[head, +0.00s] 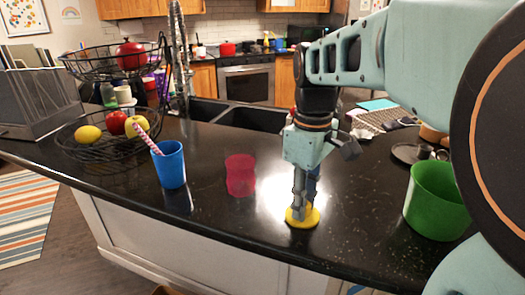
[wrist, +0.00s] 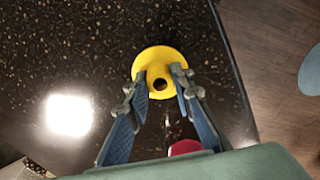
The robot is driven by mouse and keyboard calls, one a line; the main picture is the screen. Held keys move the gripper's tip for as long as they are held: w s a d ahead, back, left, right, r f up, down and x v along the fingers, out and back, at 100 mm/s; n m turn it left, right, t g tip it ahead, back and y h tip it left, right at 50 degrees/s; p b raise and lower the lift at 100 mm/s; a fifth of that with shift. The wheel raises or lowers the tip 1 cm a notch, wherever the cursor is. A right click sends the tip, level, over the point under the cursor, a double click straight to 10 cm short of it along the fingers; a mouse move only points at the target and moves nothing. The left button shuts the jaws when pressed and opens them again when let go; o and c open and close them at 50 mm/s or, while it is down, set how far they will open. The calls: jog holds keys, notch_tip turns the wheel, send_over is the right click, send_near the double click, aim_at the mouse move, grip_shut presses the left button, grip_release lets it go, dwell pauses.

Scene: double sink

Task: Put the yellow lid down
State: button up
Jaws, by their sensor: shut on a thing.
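The yellow lid (head: 303,224) is a round disc with a raised hollow knob, seen at the counter's front part in the head view. It also shows in the wrist view (wrist: 158,54), flange facing away from the fingers. My gripper (head: 304,206) points straight down and is shut on the lid's knob, one finger on each side, as the wrist view shows (wrist: 161,80). The lid looks level and very close to the black counter (head: 219,222); I cannot tell if it touches.
A pink cup (head: 240,175) and a blue cup (head: 170,165) with a striped straw stand left of my gripper. A green container (head: 436,200) is at right. A two-tier fruit basket (head: 92,146) stands at left. The double sink (head: 252,118) lies behind. The counter's front edge is close.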

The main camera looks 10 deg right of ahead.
jog(key=shift+f, duration=0.2)
jog(key=o, duration=0.9)
jog(key=shift+r, duration=0.1)
jog(key=shift+o, duration=0.2)
notch_tip(320, 180, up, 12)
jog(key=p, duration=0.1)
jog(key=shift+r+p, duration=0.2)
jog(key=shift+p, duration=0.15)
